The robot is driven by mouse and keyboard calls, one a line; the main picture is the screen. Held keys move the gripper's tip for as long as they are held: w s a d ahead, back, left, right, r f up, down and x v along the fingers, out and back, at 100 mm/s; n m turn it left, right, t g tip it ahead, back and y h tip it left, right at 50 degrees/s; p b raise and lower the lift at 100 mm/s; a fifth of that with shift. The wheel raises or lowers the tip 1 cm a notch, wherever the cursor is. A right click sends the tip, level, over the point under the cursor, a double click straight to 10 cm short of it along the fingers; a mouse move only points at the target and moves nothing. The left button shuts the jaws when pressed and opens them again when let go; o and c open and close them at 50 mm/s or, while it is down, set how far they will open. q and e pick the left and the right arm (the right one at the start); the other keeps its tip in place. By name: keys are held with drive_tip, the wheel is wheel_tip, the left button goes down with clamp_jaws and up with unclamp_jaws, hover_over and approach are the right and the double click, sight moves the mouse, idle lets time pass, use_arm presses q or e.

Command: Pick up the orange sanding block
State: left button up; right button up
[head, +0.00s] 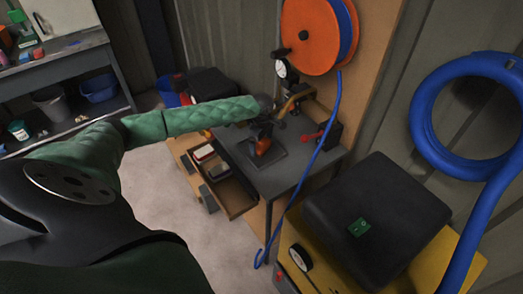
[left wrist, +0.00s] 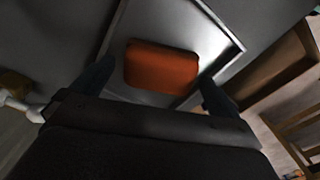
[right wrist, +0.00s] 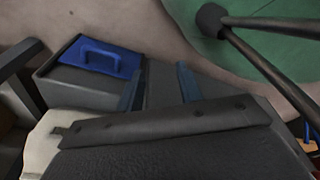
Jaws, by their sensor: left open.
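The orange sanding block (head: 263,146) rests on a dark tray (head: 282,160) on the grey workbench. In the left wrist view the block (left wrist: 162,67) lies on the metallic tray (left wrist: 222,35), ahead of my left gripper (left wrist: 155,76). The left fingers are apart, one on each side of the block in that picture; I cannot tell whether they touch it. In the head view my left gripper (head: 262,128) is just over the block, small and partly hidden. My right gripper (right wrist: 158,86) is open and empty in the right wrist view; it is not clear in the head view.
An open drawer (head: 232,197) with several items juts out below the bench. A blue hose (head: 318,160) hangs in front of the bench from an orange reel (head: 310,38). A black case (head: 375,220) stands at the right.

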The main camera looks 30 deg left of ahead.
use_arm(q)
drive_tip(key=shift+f+b, duration=0.5)
drive_tip(key=shift+f, duration=0.2)
use_arm(e)
drive_tip(key=w, duration=0.3)
drive_tip(key=shift+w+a+r, duration=0.35)
use_arm(q)
drive_tip(key=shift+r, duration=0.1)
drive_tip(key=shift+c, duration=0.2)
drive_tip(key=c, duration=1)
use_arm(e)
drive_tip(key=shift+d, duration=0.1)
use_arm(q)
drive_tip(key=shift+r, duration=0.15)
use_arm(e)
drive_tip(key=shift+r, duration=0.2)
